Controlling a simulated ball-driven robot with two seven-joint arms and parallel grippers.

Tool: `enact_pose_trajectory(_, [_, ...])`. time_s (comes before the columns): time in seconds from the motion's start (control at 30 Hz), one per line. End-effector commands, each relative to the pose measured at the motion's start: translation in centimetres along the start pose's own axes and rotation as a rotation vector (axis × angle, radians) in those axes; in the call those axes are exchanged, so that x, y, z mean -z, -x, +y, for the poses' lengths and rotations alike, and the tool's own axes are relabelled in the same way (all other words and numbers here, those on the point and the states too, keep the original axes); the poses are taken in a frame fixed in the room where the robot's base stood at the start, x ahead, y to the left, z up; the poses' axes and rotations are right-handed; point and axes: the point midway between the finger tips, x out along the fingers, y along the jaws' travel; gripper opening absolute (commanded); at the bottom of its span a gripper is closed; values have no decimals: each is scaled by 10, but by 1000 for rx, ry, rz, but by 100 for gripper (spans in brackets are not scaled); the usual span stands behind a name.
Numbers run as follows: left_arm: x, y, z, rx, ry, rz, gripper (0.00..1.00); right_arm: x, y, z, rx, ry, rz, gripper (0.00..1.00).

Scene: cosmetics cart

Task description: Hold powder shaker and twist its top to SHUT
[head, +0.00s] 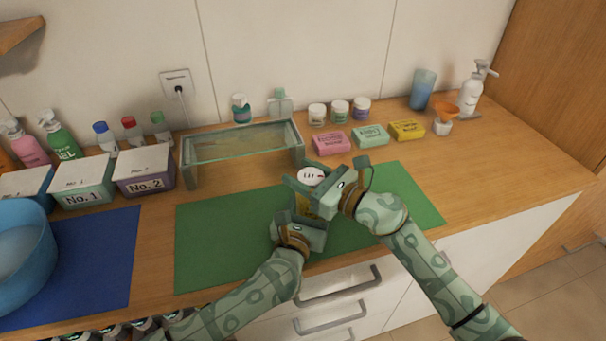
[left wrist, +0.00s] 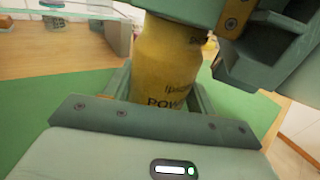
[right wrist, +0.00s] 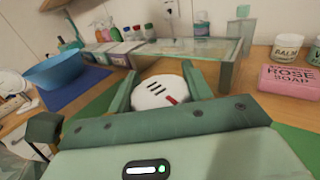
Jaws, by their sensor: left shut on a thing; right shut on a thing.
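The powder shaker stands upright above the green mat (head: 220,240). Its yellow body (left wrist: 165,65) shows in the left wrist view with part of the printed label. Its white round top (right wrist: 158,92) shows in the right wrist view, with dark slots and a red mark near the edge; it also shows in the head view (head: 311,176). My left gripper (head: 304,222) is shut on the yellow body from the front. My right gripper (head: 318,188) is shut on the white top, one finger on each side. The shaker's lower end is hidden by the left gripper.
A glass-topped stand (head: 243,130) is behind the mat. Pink (head: 331,142), green (head: 370,136) and yellow (head: 407,130) soaps lie behind right. Labelled boxes (head: 144,170), a blue basin (head: 22,250) and a blue mat (head: 95,260) are left. The mat's left half is clear.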

Motion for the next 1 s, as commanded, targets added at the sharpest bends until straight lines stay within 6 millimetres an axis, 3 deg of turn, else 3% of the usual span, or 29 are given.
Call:
enact_pose_trajectory(0.5, [0, 0, -1, 3, 0, 0, 33, -2, -1, -2, 271, -2, -15, 27])
enact_pose_trajectory(1.0, [1, 0, -1, 3, -2, 0, 33, 0, 1, -5, 317, -2, -6, 26])
